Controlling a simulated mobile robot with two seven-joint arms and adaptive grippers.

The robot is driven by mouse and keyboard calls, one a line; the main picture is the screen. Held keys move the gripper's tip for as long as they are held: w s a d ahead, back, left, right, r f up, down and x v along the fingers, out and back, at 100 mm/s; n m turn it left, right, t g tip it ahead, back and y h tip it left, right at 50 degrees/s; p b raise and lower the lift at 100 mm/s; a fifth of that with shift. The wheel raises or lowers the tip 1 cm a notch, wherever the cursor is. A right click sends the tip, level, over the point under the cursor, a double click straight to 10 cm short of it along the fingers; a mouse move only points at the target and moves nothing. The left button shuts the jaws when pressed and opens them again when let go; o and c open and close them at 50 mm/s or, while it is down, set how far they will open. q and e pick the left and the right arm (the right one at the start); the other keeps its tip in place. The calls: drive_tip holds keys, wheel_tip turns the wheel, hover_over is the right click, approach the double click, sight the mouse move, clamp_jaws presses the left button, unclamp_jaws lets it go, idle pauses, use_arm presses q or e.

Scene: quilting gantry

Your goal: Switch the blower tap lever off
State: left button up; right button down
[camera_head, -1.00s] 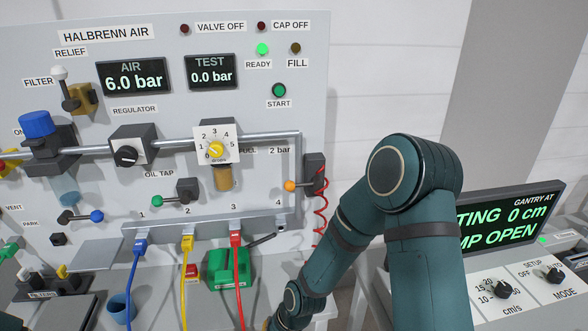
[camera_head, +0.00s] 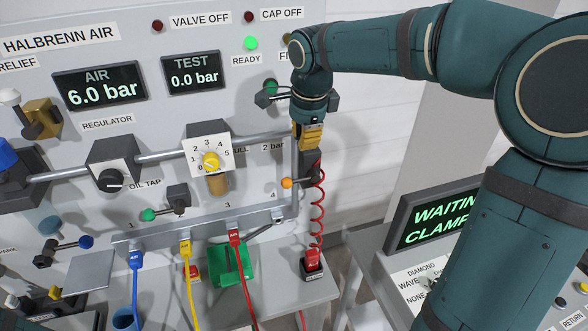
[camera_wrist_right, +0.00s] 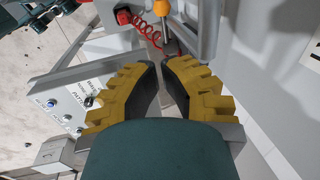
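An orange-knobbed lever (camera_head: 286,183) points left from a dark block (camera_head: 309,163) at the right end of the panel, beside the red coiled hose. No label naming it as the blower tap is readable; the arm covers that area. Its orange knob also shows at the top of the right wrist view (camera_wrist_right: 162,8). My right gripper (camera_head: 311,147) points down at the block, just above the lever in the head view; I cannot tell whether it touches. In the wrist view its yellow fingers (camera_wrist_right: 159,66) nearly meet, with nothing between them. My left gripper is not seen.
A green-knobbed oil tap lever (camera_head: 149,215) and a blue-knobbed lever (camera_head: 86,242) are further left. A metal pipe (camera_head: 258,141) crosses the panel. The red coiled hose (camera_head: 318,215) hangs near my gripper. A gantry console (camera_head: 440,215) stands at the right.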

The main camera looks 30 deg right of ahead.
sight(299, 180)
drive_tip(key=shift+s+d, duration=0.1)
wheel_tip(299, 180, down, 14)
drive_tip(key=w, duration=0.2)
drive_tip(key=shift+w+d+b, duration=0.3)
drive_tip(key=shift+w+b, duration=0.05)
drive_tip(key=shift+b, duration=0.05)
drive_tip(key=shift+w, duration=0.15)
idle(0.5)
